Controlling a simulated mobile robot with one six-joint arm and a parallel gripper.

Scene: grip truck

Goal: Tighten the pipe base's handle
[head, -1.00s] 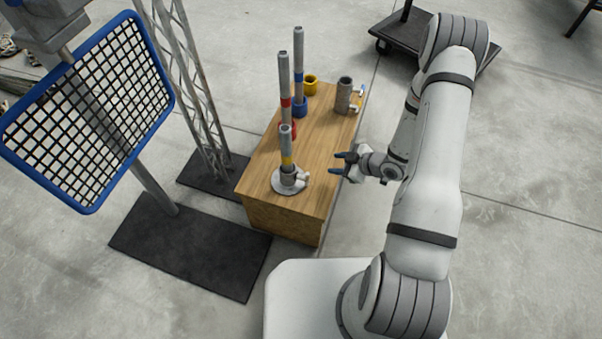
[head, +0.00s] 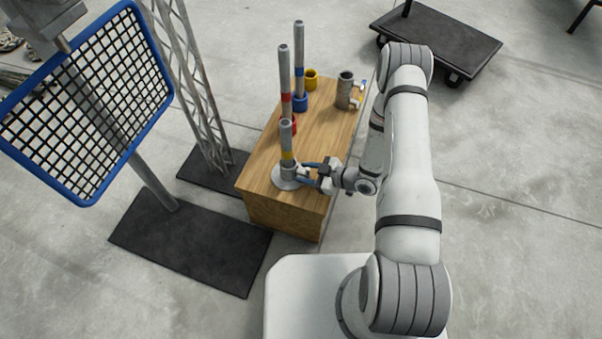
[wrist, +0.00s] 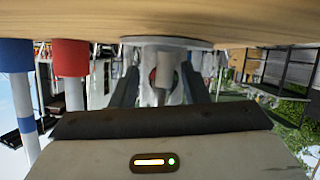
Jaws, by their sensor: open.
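In the wrist view, which is upside down, the handle (wrist: 165,75) shows in front of the base between my two fingers. My gripper (head: 304,173) is open at the base, its fingers on either side of the handle. I cannot tell whether they touch it.
A blue-framed grid (head: 95,105) and a truss (head: 195,80) stand left.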

